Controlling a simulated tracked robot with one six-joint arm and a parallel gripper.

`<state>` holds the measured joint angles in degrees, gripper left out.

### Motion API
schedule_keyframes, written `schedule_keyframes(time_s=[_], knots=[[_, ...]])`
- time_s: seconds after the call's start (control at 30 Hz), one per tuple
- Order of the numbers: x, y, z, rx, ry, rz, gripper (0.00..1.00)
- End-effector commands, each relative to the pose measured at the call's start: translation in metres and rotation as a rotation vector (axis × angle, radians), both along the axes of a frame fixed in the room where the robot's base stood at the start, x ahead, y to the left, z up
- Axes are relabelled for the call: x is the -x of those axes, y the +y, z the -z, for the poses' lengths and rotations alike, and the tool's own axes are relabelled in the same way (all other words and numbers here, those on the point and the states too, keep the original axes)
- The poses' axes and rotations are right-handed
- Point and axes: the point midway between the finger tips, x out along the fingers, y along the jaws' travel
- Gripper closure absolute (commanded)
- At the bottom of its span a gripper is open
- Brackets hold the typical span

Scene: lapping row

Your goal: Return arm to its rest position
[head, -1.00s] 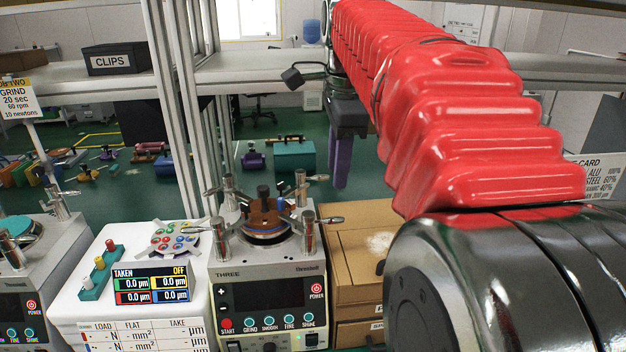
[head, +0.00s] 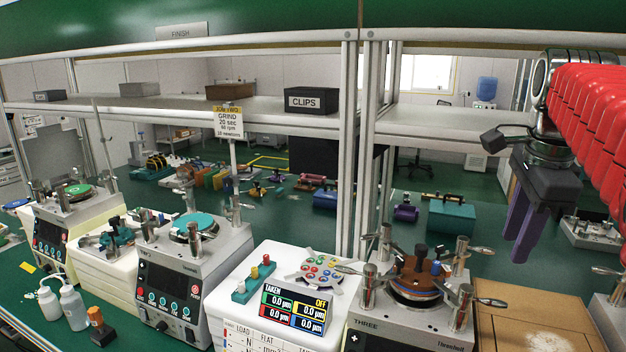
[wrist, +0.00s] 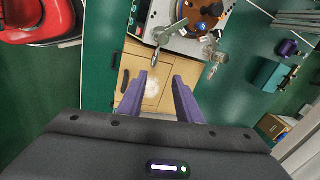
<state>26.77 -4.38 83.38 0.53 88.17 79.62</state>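My gripper (head: 522,240) hangs at the right of the head view, at the end of my red-sleeved arm, with its purple fingers pointing down. In the wrist view my gripper (wrist: 163,92) shows both purple fingers apart with nothing between them. It is above a cardboard-brown box (head: 530,318), apart from it; the box also shows between the fingers in the wrist view (wrist: 132,72). Machine THREE (head: 405,325), with a brown disc on top, stands left of the box.
A metal shelf (head: 440,128) with a CLIPS box (head: 311,101) runs behind the bench. Posts (head: 362,200) rise at its middle. A white unit with a screen (head: 292,310) and another lapping machine (head: 200,262) stand left. Two bottles (head: 72,305) stand at far left.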

Motion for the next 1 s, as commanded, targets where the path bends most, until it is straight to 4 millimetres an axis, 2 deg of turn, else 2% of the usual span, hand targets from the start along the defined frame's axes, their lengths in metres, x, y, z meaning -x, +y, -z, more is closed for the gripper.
schedule_keyframes(time_s=[0.07, 0.23, 0.43, 0.67, 1.0], knots=[[-0.005, -0.003, 0.006, 0.027, -0.005, -0.089, 0.68], [-0.01, -0.006, 0.035, 0.086, 0.007, -0.322, 0.68], [-0.003, 0.011, 0.069, 0.17, 0.013, -0.624, 0.68], [0.016, 0.053, 0.111, 0.286, 0.01, -1.003, 0.68], [0.065, 0.125, 0.173, 0.452, -0.012, -1.484, 0.68]])
